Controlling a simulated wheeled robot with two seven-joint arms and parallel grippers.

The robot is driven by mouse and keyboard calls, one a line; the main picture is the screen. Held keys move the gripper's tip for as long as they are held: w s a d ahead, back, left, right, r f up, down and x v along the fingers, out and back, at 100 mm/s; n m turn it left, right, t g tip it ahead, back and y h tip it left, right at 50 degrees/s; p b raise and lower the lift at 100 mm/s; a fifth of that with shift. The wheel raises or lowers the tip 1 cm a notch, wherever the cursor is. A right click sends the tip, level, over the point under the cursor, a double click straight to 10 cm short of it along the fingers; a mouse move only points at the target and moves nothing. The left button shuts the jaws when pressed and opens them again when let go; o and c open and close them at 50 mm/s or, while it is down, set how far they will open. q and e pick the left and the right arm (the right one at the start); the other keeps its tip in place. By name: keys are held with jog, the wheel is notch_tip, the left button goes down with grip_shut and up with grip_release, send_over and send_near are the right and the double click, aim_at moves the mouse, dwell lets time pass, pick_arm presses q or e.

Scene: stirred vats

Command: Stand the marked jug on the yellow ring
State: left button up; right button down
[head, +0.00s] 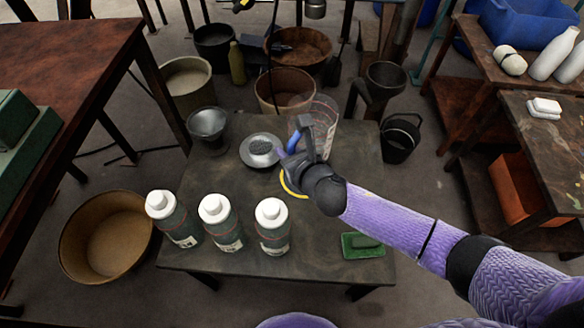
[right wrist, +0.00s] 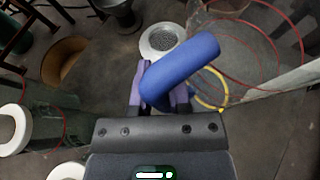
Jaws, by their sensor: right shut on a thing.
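The marked jug (head: 323,128) is clear, with red markings and a blue handle (head: 297,138). My right gripper (head: 298,155) is shut on that handle. In the right wrist view the handle (right wrist: 185,68) lies between the fingers, and the clear wall with red lines (right wrist: 262,55) is at upper right. The yellow ring (head: 289,185) lies on the low table, partly hidden by my right gripper; a piece of it shows in the right wrist view (right wrist: 212,97). The jug appears beyond the ring in the head view; its base is partly hidden and its height is unclear. My left gripper is not in view.
A metal dish with a grey perforated centre (head: 260,150) is left of the gripper. Three white-capped bottles (head: 215,222) stand along the table's front. A green block (head: 362,245) lies front right. A grey metal cup (head: 208,125) stands at back left. Buckets surround the table.

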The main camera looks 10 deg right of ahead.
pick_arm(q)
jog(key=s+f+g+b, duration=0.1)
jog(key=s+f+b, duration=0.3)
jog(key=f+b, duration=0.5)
pick_arm(e)
jog(key=f, duration=1.2)
jog(key=shift+w+a+f, duration=0.15)
jog(key=shift+w+f, duration=0.05)
jog(key=shift+w, duration=0.1)
jog(key=shift+r, duration=0.35)
jog(key=shift+f, duration=0.15)
jog(key=c, duration=0.6)
grip_release()
pick_arm(q)
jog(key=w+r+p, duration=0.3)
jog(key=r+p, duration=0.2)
jog(key=p, duration=0.1)
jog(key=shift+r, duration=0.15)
pick_arm(e)
jog(key=shift+v, duration=6.1)
